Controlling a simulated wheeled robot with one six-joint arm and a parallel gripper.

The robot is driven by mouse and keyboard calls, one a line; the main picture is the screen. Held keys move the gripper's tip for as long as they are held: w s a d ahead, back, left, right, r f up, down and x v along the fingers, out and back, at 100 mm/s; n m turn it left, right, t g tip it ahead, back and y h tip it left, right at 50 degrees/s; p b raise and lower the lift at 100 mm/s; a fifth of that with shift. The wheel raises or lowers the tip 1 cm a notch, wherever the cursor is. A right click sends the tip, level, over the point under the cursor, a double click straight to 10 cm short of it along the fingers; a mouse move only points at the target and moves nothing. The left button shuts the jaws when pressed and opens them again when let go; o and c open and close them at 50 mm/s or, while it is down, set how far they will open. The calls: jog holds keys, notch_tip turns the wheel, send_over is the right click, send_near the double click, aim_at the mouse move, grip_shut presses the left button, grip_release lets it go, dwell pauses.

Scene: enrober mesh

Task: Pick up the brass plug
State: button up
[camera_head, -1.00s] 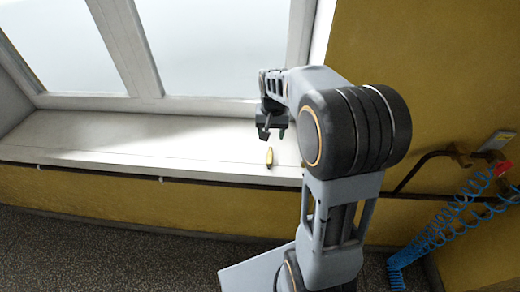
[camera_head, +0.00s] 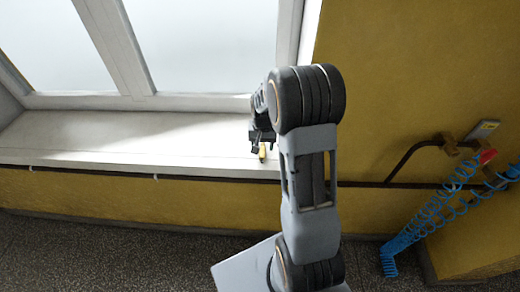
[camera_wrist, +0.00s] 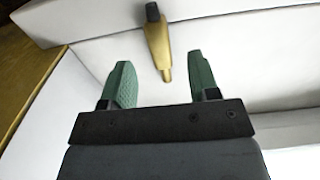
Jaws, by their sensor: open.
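The brass plug (camera_wrist: 157,45) is a slim gold piece with a dark end, lying on the white window sill. In the wrist view it is at the top centre, ahead of the gap between my fingers. My gripper (camera_wrist: 160,80) is open, with green finger pads on both sides of that gap and nothing held between them. In the head view the plug (camera_head: 262,152) shows as a small yellow spot just below my gripper (camera_head: 258,145), partly hidden by it. I cannot tell the exact height between them.
The white sill (camera_head: 120,140) is bare to the left. Its front edge has a dark rail (camera_head: 80,171) below. The window frame (camera_head: 180,102) stands behind. On the right wall are a dark pipe (camera_head: 405,160) and a coiled blue hose (camera_head: 430,215).

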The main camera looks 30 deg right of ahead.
aim_at(262, 152)
jog(key=shift+f, duration=1.8)
grip_shut()
